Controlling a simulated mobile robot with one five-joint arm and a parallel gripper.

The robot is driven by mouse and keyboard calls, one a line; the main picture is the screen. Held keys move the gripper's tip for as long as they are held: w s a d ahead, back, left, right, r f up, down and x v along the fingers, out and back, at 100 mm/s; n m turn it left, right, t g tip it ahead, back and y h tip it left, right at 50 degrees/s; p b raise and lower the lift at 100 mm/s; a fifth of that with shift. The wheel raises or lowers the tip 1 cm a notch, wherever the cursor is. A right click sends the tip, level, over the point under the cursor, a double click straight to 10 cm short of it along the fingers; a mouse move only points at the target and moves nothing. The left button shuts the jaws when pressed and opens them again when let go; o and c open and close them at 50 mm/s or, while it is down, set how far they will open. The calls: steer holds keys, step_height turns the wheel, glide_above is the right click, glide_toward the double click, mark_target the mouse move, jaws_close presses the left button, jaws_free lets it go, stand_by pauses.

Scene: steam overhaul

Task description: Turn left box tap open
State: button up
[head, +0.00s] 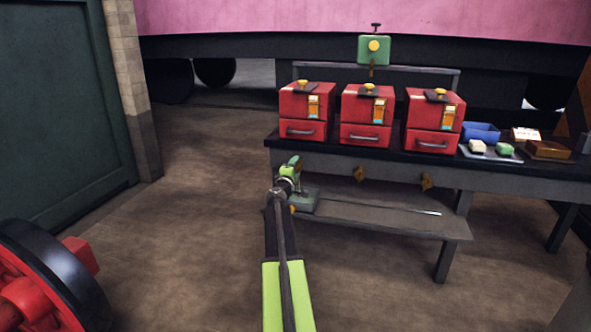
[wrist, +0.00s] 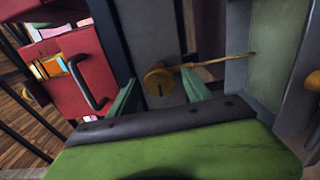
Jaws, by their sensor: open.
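The left red box (head: 307,112) stands at the left end of the dark bench, with a yellow knob and an orange-and-blue panel. A red box with a dark handle (wrist: 85,75) shows at upper left in the wrist view. A brass tap (wrist: 160,82), with a round slotted body and a thin lever pointing right, sits ahead of my gripper (wrist: 160,92). The open green fingers flank its body with nothing clearly held. In the head view my gripper (head: 292,166) is below the left box, at the bench's front edge, and hides any tap there.
Two more red boxes (head: 367,117) (head: 434,122) stand to the right. Brass taps (head: 360,173) (head: 427,182) show below the bench edge (head: 400,159). A lower shelf (head: 375,219) lies beneath. A red-and-black wheel (head: 50,280) is at lower left. Brown floor (head: 200,220) is clear left of the bench.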

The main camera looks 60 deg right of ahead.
steer(key=v, duration=1.7)
steer(key=shift+w, duration=0.1)
